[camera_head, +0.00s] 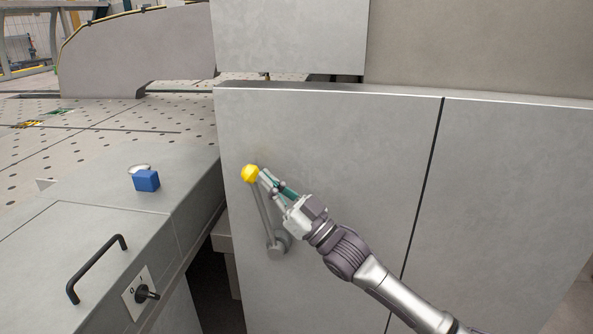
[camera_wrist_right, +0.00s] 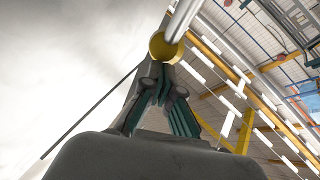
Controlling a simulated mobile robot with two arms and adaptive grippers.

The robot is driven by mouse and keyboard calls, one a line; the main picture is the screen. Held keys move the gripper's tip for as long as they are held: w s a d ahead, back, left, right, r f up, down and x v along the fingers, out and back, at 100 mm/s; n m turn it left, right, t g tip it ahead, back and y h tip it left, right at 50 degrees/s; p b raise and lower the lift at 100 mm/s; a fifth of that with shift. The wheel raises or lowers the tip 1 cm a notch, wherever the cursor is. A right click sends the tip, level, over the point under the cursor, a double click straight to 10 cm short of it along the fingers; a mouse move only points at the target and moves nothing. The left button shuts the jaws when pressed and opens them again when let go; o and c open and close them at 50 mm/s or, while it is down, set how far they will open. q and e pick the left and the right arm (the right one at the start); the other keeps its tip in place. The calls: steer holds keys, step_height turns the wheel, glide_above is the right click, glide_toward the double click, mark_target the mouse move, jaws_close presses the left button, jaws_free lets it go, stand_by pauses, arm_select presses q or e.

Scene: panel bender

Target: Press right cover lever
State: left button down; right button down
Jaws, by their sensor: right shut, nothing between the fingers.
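The right cover lever (camera_head: 263,214) is a grey rod on the front of a grey cover panel (camera_head: 340,140). It runs from a round pivot (camera_head: 278,246) up and slightly left to a yellow knob (camera_head: 250,173). My right gripper (camera_head: 264,176) is shut and empty, its fingertips at the right side of the knob. My left gripper is not in view.
A grey cabinet at the left has a black handle (camera_head: 97,268), a rotary switch (camera_head: 146,293) and a blue block (camera_head: 146,181) on top. A perforated table (camera_head: 110,130) lies behind it. A dark gap separates cabinet and panel. The panel right of the lever is flat.

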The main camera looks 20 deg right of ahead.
steer(key=w+a+f+g+b, duration=0.1)
steer(key=w+a, duration=0.3)
steer(key=a, duration=0.4)
steer(key=shift+w+f+n, duration=0.3)
steer(key=shift+w+f, duration=0.1)
steer(key=shift+f, duration=0.5)
